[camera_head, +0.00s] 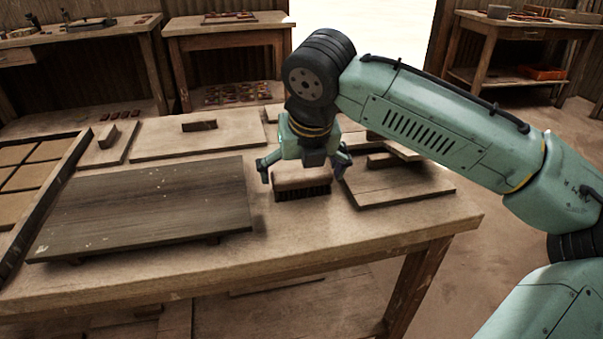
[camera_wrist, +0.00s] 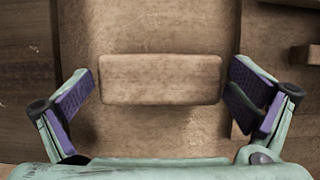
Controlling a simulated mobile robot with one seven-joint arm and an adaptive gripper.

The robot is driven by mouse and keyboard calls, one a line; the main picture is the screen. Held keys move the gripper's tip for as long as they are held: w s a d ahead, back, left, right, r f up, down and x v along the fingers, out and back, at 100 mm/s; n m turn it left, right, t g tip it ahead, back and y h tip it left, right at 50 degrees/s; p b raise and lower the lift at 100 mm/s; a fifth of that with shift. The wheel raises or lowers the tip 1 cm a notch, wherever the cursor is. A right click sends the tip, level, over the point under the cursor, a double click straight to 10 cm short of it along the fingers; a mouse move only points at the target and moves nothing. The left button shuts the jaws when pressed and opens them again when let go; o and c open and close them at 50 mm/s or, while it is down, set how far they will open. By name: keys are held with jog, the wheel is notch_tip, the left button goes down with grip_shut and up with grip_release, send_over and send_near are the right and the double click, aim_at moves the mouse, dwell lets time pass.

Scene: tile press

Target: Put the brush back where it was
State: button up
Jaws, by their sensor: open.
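The brush (camera_head: 302,189) has a wooden back and dark bristles. It lies bristles down on the table (camera_head: 330,225), between the dark board and the pale boards. In the wrist view the brush back (camera_wrist: 160,79) is a long wooden block lying crosswise. My gripper (camera_head: 306,172) is open above the brush, with one finger beyond each end of it. In the wrist view my gripper (camera_wrist: 160,98) shows both fingers spread wide, apart from the brush ends. I cannot tell exactly how far the fingertips are above the table.
A large dark board (camera_head: 150,212) lies to the left of the brush. A pale board with a handle (camera_head: 395,185) lies close on the right, and another (camera_head: 190,140) behind. A tray of tiles (camera_head: 72,165) is at far left. The table front is clear.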

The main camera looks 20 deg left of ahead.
jog(key=v, duration=1.1)
jog(key=shift+r+p, duration=0.25)
jog(key=shift+p, duration=0.1)
jog(key=shift+s, duration=0.1)
